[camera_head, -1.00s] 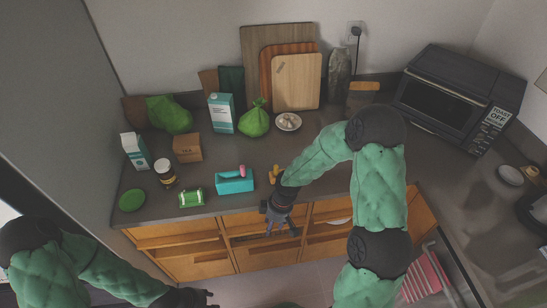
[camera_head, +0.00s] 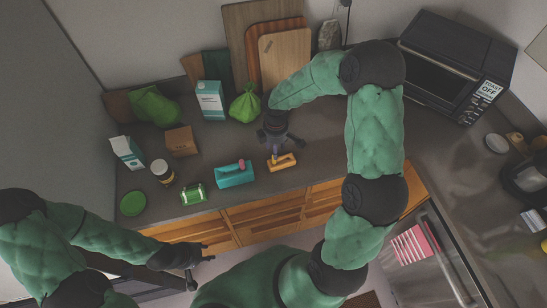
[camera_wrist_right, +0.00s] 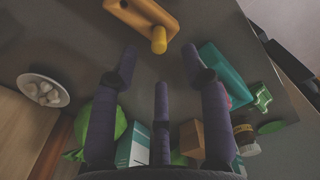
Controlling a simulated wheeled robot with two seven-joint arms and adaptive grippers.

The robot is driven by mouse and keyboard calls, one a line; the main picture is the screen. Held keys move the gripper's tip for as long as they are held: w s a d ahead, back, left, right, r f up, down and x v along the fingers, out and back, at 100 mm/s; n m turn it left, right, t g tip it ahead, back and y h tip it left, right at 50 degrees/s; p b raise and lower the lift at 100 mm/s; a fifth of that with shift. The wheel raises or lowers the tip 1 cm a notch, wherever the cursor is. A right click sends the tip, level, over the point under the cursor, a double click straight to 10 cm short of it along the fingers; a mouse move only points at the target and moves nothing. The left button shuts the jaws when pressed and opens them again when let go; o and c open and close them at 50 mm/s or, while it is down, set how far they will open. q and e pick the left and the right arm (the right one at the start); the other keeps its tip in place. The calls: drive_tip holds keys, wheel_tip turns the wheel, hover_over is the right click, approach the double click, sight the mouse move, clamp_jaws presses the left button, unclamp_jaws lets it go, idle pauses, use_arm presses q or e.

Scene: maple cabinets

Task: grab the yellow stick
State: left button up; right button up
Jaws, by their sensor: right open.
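The yellow stick (camera_wrist_right: 159,40) is a short round peg that stands out of an orange-yellow block (camera_wrist_right: 140,14) in the right wrist view. In the head view the block (camera_head: 284,162) lies on the counter just in front of my right gripper (camera_head: 275,144), whose hand largely hides the stick. My right gripper (camera_wrist_right: 160,68) is open, with its dark fingers spread and nothing between them. The stick is beyond the fingertips and apart from them. My left gripper (camera_head: 204,264) is low in front of the cabinets, with its fingers apart and empty.
A teal holder (camera_head: 235,174) with a pink piece stands left of the block. A toaster oven (camera_head: 449,75) stands at right. Counter right of the block is clear.

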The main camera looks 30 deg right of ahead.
sight(274, 161)
drive_tip(key=shift+w+f, duration=0.2)
drive_tip(key=shift+f, duration=0.35)
drive_tip(key=shift+w+f, duration=0.15)
drive_tip(key=shift+f, duration=0.35)
drive_tip(key=shift+s+f, duration=0.15)
drive_tip(key=shift+f, duration=0.35)
wheel_tip(274, 161, down, 4)
drive_tip(key=shift+f, duration=0.2)
drive_tip(key=shift+a, duration=0.1)
drive_tip(key=c, duration=0.9)
